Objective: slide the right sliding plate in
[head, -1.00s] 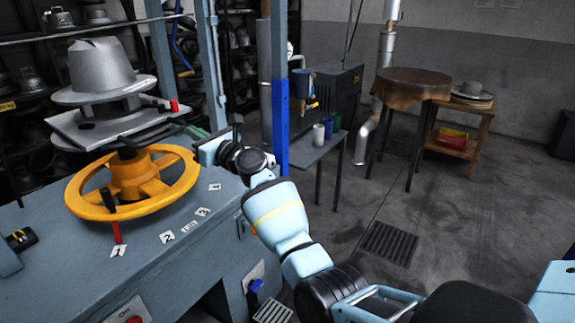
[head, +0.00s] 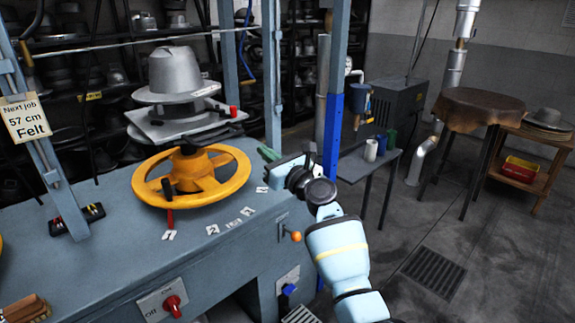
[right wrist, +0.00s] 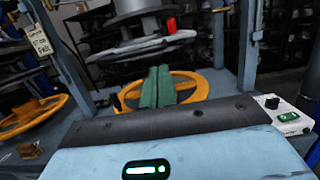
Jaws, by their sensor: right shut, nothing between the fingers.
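The right sliding plate (head: 180,131) is a flat pale metal plate under a grey metal hat block (head: 174,75), above a yellow handwheel (head: 150,183). A small red knob (head: 233,111) shows at its right side. My right gripper (head: 267,154), with green fingers, is shut and empty, to the right of the plate and lower in the picture, apart from it. In the right wrist view its closed fingers (right wrist: 157,85) overlap the yellow wheel, with the plate (right wrist: 146,46) beyond. My left gripper is not in view.
Numbered tags and an orange-knobbed lever (head: 295,236) are on the bench's right side. A side table (head: 365,163) stands beyond.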

